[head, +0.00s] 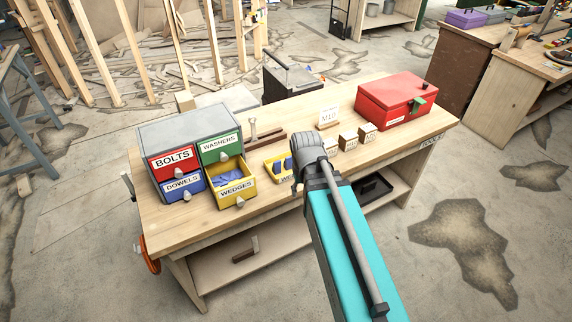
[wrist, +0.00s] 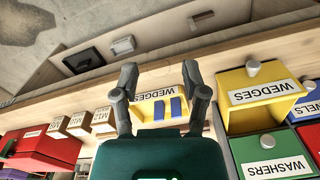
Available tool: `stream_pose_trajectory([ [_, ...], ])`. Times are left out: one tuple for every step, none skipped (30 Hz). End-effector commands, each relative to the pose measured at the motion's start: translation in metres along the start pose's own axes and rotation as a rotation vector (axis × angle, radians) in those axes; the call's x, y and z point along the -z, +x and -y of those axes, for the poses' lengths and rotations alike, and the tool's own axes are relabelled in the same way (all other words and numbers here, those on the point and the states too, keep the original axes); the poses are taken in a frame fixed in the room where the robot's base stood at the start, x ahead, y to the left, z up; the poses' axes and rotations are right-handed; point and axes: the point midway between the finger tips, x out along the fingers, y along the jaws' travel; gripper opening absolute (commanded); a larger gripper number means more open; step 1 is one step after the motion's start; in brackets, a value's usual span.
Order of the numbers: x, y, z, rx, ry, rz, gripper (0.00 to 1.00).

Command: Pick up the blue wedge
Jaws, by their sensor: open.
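Two blue wedges (head: 277,167) stand in a small open yellow bin (head: 268,165) labelled WEDGES on the workbench. In the wrist view, which is upside down, the blue wedges (wrist: 175,106) show beyond my gripper (wrist: 160,76). Its two grey fingers are spread wide and empty, framing the yellow bin (wrist: 148,113) in that view. More blue pieces (head: 228,178) lie in the pulled-out yellow WEDGES drawer (head: 240,194), left of the bin.
A drawer cabinet (head: 188,127) with BOLTS, WASHERS and DOWELS drawers stands on the left. Small labelled wooden blocks (head: 348,139), an M10 card (head: 328,116) and a red toolbox (head: 388,102) stand on the right. The front edge of the workbench (head: 205,233) is bare.

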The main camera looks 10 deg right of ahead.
Motion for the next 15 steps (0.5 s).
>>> stream_pose_trajectory([
  [0.021,0.001,-0.001,0.000,-0.012,0.000,0.57],
  [0.030,0.002,-0.001,0.000,-0.022,0.000,0.57],
  [0.043,0.003,-0.008,0.000,-0.029,0.000,0.57],
  [0.055,0.003,-0.011,0.000,-0.039,0.000,0.57],
  [0.066,0.004,-0.011,0.000,-0.050,0.000,0.57],
  [0.083,0.005,-0.012,0.000,-0.067,0.000,0.57],
  [0.096,0.005,-0.013,0.000,-0.080,0.000,0.57],
  [0.109,0.006,-0.013,0.000,-0.094,0.000,0.57],
  [0.127,0.007,-0.013,0.001,-0.112,0.000,0.57],
  [0.141,0.008,-0.014,0.001,-0.127,0.000,0.57],
  [0.154,0.009,-0.014,0.001,-0.141,-0.001,0.57],
  [0.171,0.009,-0.014,0.001,-0.160,-0.001,0.57],
  [0.183,0.010,-0.015,0.001,-0.173,-0.001,0.57],
  [0.195,0.011,-0.015,0.001,-0.186,-0.001,0.57],
  [0.209,0.011,-0.015,0.001,-0.203,-0.001,0.57],
])
